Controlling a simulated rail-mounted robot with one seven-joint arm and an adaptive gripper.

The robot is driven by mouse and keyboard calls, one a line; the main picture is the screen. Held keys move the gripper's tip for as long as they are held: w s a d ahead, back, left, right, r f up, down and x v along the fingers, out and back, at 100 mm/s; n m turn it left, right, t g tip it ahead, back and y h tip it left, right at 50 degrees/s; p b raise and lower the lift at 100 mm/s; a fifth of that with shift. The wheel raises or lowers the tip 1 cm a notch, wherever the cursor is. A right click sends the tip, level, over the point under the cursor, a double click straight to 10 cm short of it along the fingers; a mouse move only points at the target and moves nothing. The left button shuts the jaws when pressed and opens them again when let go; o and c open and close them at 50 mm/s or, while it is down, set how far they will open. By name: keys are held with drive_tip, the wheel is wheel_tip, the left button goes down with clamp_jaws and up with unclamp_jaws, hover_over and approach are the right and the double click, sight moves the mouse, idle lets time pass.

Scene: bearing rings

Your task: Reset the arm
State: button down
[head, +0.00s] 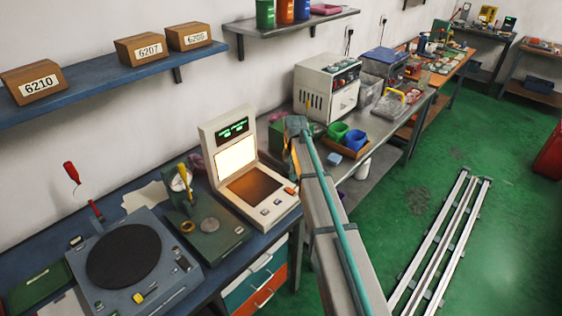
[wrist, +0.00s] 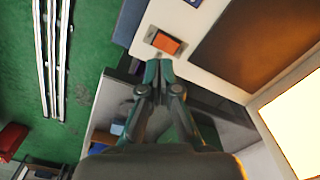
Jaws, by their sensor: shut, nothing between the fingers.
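My arm reaches up from the bottom of the head view, and its far end is beside the right side of the cream machine with a lit screen (head: 237,158). In the head view my gripper's fingers are hard to make out behind the arm. In the wrist view my gripper (wrist: 157,76) is shut, its fingertips together with nothing between them. The fingertips appear just below the machine's orange switch (wrist: 166,43). I cannot tell the height between them.
A blue bench (head: 60,250) holds a grey turntable unit (head: 135,262) and a green dial-gauge stand (head: 212,232). A grey oven-like box (head: 327,88) and blue and green cups (head: 346,135) stand beyond my arm. Rails (head: 440,245) lie on the open green floor.

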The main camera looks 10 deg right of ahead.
drive_tip(key=s+f+n+g+b, duration=0.1)
drive_tip(key=s+f+g, duration=0.1)
drive_tip(key=s+f, duration=1.1)
drive_tip(key=s+f+n+g+b, duration=0.1)
drive_tip(key=s+f, duration=1.2)
drive_tip(key=s, duration=1.3)
drive_tip(key=s+f+n+g+b, duration=0.2)
drive_tip(key=s+f+g, duration=0.1)
drive_tip(key=s+f, duration=1)
drive_tip(key=s, duration=0.6)
drive_tip(key=shift+s+f+g+b, duration=0.25)
drive_tip(key=shift+s+g+b, duration=0.05)
drive_tip(key=shift+s+g, duration=0.1)
